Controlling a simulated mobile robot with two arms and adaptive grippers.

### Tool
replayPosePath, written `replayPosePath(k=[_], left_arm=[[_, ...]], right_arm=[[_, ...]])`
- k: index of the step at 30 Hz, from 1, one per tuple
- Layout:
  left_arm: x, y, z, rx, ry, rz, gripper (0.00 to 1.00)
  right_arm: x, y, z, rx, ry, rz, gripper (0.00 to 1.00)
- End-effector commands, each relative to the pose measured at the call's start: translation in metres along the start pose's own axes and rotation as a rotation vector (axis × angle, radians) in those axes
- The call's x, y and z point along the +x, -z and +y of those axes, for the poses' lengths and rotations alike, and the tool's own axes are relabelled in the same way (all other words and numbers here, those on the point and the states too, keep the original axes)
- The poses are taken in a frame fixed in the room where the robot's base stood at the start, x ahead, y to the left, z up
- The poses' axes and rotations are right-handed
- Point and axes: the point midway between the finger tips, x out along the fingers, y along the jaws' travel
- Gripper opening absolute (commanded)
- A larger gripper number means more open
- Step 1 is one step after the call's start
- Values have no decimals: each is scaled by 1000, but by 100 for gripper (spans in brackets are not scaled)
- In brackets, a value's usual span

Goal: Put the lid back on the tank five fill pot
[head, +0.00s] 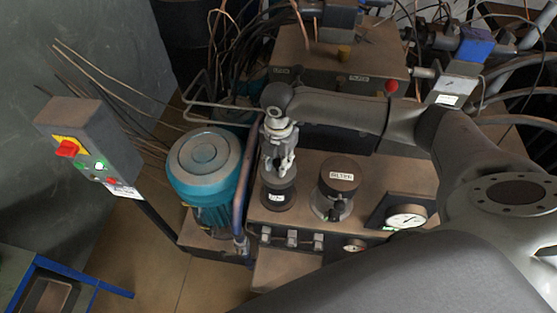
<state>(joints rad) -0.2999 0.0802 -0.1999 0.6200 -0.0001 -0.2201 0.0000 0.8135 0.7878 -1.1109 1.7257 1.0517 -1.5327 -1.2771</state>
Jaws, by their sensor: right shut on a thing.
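My right arm comes in from the right, and its gripper (280,168) points down over a dark round pot (277,203) with a small white label on its front. The gripper is shut on the dark lid (271,188) at the top of this pot. The label is too small to read, so I cannot tell the tank number. The lid looks in line with the pot, but I cannot tell whether it is seated or held just above. The fingers hide part of the lid's top. My left gripper is not in view.
A dark filter pot (340,178) with a white label stands close to the right. A teal motor (204,165) and upright pipe stand to the left. A gauge (405,216) sits front right. A switch box (82,140) stands far left.

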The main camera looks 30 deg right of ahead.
Motion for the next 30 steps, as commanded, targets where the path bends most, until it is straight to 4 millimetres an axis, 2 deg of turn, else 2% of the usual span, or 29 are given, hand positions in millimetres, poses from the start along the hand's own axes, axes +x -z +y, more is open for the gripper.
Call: replayPosePath(k=[30], left_arm=[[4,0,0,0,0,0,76]], right_arm=[[21,0,0,-1,0,0,0]])
